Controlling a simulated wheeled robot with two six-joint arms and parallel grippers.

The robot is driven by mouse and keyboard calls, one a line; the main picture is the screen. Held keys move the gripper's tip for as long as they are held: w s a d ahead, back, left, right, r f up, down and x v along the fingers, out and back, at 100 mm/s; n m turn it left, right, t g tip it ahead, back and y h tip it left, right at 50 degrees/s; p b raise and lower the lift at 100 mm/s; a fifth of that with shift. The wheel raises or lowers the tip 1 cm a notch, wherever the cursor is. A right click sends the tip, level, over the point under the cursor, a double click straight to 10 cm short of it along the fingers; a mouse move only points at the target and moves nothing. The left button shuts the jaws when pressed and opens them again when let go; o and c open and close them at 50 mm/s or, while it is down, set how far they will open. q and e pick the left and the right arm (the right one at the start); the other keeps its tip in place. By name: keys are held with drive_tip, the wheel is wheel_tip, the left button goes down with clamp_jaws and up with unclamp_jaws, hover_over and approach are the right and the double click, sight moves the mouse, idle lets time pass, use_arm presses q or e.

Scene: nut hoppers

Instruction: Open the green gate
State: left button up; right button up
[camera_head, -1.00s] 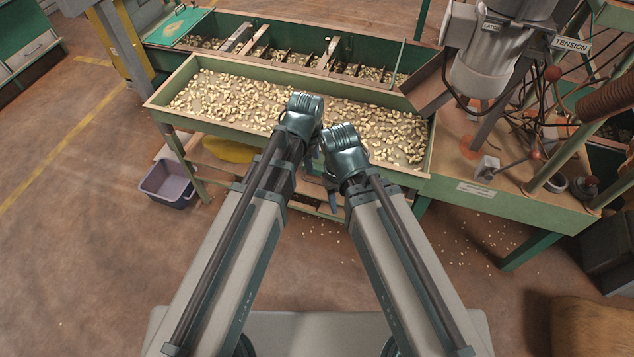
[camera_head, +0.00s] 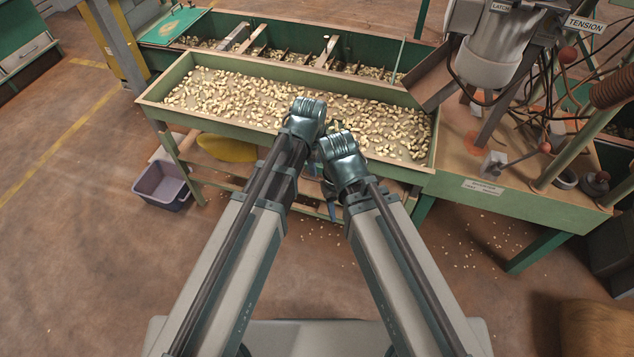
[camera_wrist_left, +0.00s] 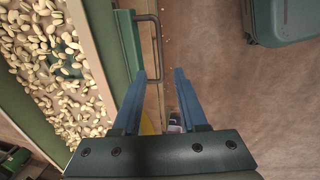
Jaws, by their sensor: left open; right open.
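In the left wrist view a green panel (camera_wrist_left: 129,42) with a dark bar handle (camera_wrist_left: 157,48) stands at the outer side of the nut tray; it looks like the green gate. My left gripper (camera_wrist_left: 159,72) is open, its two blue fingers pointing toward the handle, which shows between and just beyond the fingertips. I cannot tell whether they touch. In the head view the left hand (camera_head: 308,112) is over the tray's front edge, and its fingertips are hidden. My right gripper (camera_head: 338,158) is close beside it, lower and to the right. The gate is hidden behind my arms there.
The green-framed tray (camera_head: 160,88) is full of pale nuts (camera_head: 230,95). A grey-purple bin (camera_head: 162,186) stands on the floor at left. A machine with a metal cylinder (camera_head: 492,52) and levers stands at right. Open floor lies in front of the tray.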

sight(318, 180)
use_arm(q)
drive_tip(key=f+b, duration=0.2)
drive_tip(key=w+f+b, duration=0.1)
drive_tip(key=f+b, duration=0.1)
drive_tip(key=f, duration=0.1)
drive_tip(key=f+b, duration=0.2)
drive_tip(key=f, duration=0.1)
drive_tip(key=shift+w+d+b, duration=0.2)
drive_tip(key=shift+d+b, duration=0.05)
drive_tip(key=shift+b, duration=0.15)
drive_tip(key=shift+r, duration=0.1)
clamp_jaws()
idle(0.9)
